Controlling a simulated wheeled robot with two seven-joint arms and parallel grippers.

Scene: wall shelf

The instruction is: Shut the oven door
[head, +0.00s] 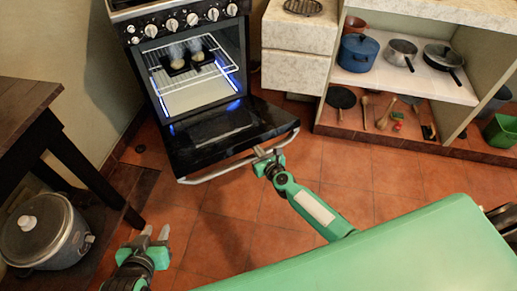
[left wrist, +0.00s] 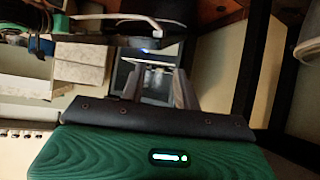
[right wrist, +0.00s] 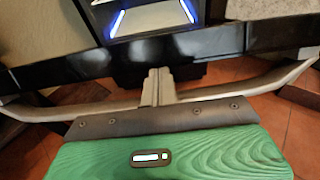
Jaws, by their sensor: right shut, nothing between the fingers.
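The oven (head: 190,60) stands at the top of the head view with its lit cavity showing a wire rack and a dark tray with steaming food. Its black door (head: 190,155) hangs open, tilted down toward me, with a curved grey handle (head: 225,168) along its outer edge. My right gripper (head: 264,153) is shut and empty at the right part of the handle. In the right wrist view its closed fingertips (right wrist: 160,82) overlap the handle bar (right wrist: 235,88); I cannot tell if they touch. My left gripper (head: 155,236) is open and empty, low over the floor, apart from the door.
A dark wooden table (head: 22,105) with a rice cooker (head: 42,230) below stands at the left. Open shelves (head: 425,80) with a blue pot (head: 357,53) and pans are at the right. Tiled floor (head: 215,225) lies clear between my grippers.

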